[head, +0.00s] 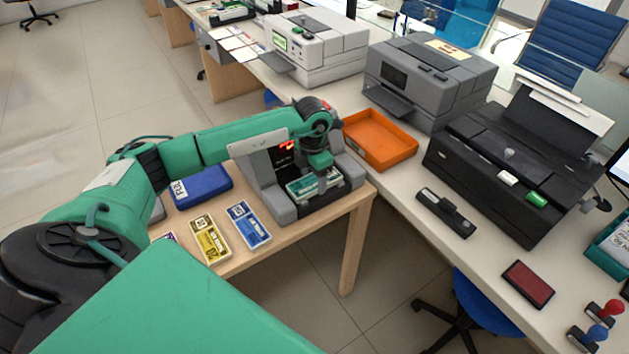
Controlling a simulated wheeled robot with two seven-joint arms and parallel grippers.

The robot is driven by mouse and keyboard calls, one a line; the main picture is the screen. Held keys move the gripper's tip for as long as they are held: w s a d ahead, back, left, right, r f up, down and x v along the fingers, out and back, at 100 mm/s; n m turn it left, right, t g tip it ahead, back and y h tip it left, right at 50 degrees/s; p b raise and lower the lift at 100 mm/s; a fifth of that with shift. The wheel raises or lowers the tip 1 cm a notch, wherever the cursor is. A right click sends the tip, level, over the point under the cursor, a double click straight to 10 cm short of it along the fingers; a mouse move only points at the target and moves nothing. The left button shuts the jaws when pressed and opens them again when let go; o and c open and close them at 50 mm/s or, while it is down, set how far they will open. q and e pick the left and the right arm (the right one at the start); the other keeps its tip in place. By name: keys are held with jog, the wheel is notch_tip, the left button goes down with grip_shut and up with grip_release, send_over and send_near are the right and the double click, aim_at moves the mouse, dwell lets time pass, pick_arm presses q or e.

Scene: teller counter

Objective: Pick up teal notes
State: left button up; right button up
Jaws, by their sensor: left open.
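The teal notes (300,188) are a banded bundle lying in the front tray of a grey and black counting machine (283,210). The machine stands at the right end of the wooden table. My left gripper (325,184) points down at the right end of the teal notes, and its jaws are open. The gripper and wrist hide part of the bundle and the machine's right side. I cannot tell whether the fingers touch the notes. My right gripper is out of view.
Yellow notes (209,240), blue notes (249,224) and a blue case (201,187) lie left of the machine. An orange tray (380,141) sits on the counter to the right, before a grey printer (428,80). A black device (444,212) lies farther right.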

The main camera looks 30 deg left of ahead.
pick_arm(q)
jog(key=shift+f, duration=0.45)
jog(key=shift+c, duration=0.4)
jog(key=c, duration=0.8)
jog(key=shift+r, duration=0.15)
